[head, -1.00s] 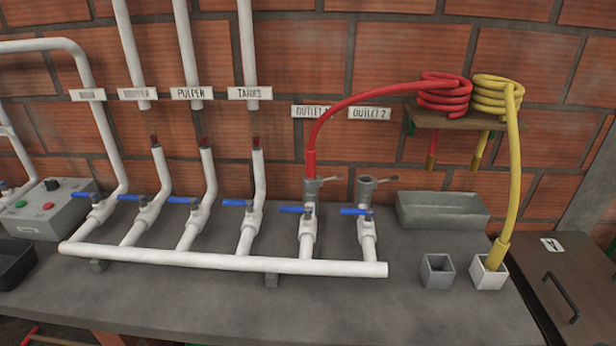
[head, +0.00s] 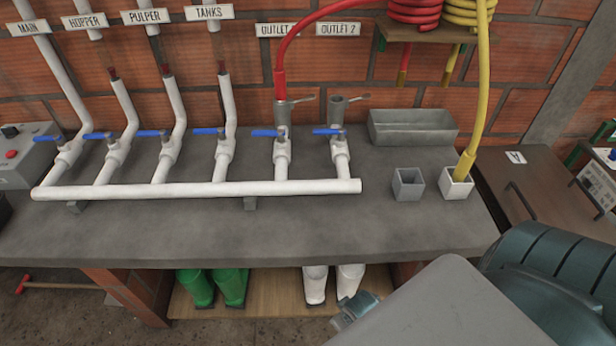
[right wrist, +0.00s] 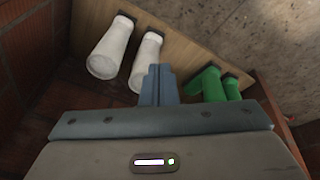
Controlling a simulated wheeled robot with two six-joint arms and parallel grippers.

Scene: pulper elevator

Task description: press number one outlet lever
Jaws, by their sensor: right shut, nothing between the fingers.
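The outlet 1 coupling (head: 282,112) is a grey socket with the red hose (head: 280,75) upright in it. A small grey lever (head: 303,99) sticks out to its right. Below it, a blue valve handle (head: 268,133) points left across the white branch pipe. The outlet 1 sign (head: 277,30) is partly covered by the hose. My right gripper (head: 350,308) is low in front of the bench, apart from the pipes. In the right wrist view its fingers (right wrist: 158,85) are together and empty, in front of the boots. My left gripper is out of view.
The outlet 2 coupling (head: 337,113) stands close on the right, with its own grey lever. A grey trough (head: 412,127) and two small square cups are farther right. White boots (head: 315,283) and green boots (head: 215,286) stand below. The bench front (head: 260,228) is clear.

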